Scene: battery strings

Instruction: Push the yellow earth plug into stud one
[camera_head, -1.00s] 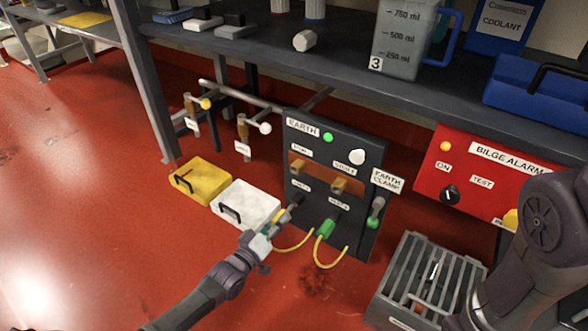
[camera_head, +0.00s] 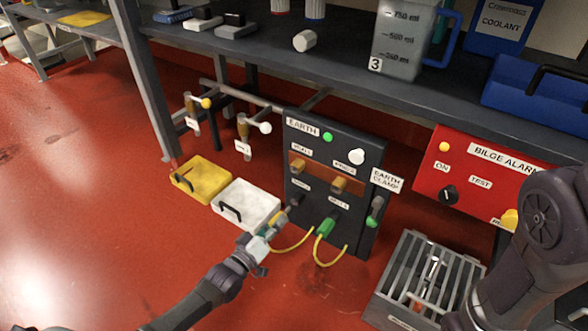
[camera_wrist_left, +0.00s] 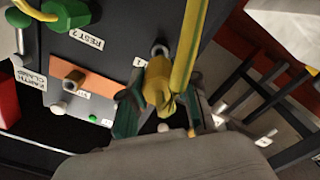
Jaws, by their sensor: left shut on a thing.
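The yellow earth plug (camera_wrist_left: 158,82) is between the fingers of my left gripper (camera_wrist_left: 160,108) in the left wrist view, with its yellow-green cable across it. In the head view my left gripper (camera_head: 274,229) is low at the left of the dark earth panel (camera_head: 325,212), shut on the plug, which it mostly hides. A grey rest post (camera_wrist_left: 160,50) shows just beyond the plug; contact is unclear. The brass stud one (camera_head: 298,166) is bare on the copper strip, above the gripper. My right gripper is not visible.
A green plug (camera_head: 326,228) sits in the rest to the right, with a looping cable. Yellow (camera_head: 202,180) and white (camera_head: 246,204) boxes stand left of the panel. A slatted crate (camera_head: 425,280) stands at the right. The bench shelf (camera_head: 350,60) overhangs.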

